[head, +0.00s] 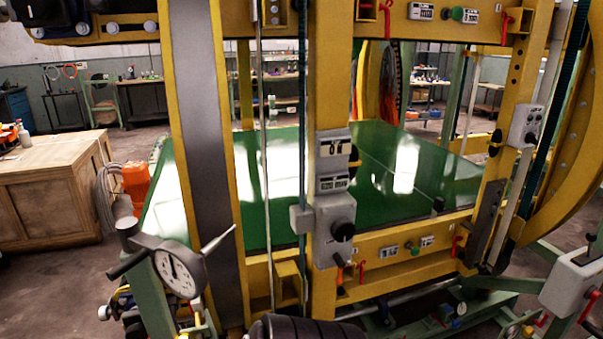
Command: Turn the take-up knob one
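A black knob (342,231) sits on the front of a grey box (333,250) on the middle yellow post. Small number plates (333,184) are mounted above it. Another grey box (526,125) with small dark knobs is on the right post. A third grey box (572,284) stands at the lower right. I cannot read any label that says which knob is take-up knob one. Neither of my grippers can be made out. A dark rounded part (300,328) shows at the bottom edge; I cannot tell what it is.
A yellow frame surrounds a green bed (385,165). A dial gauge (177,272) with handles stands at the lower left. A grey upright (205,130) and thin rods stand left of the middle post. A wooden cabinet (45,200) is farther left.

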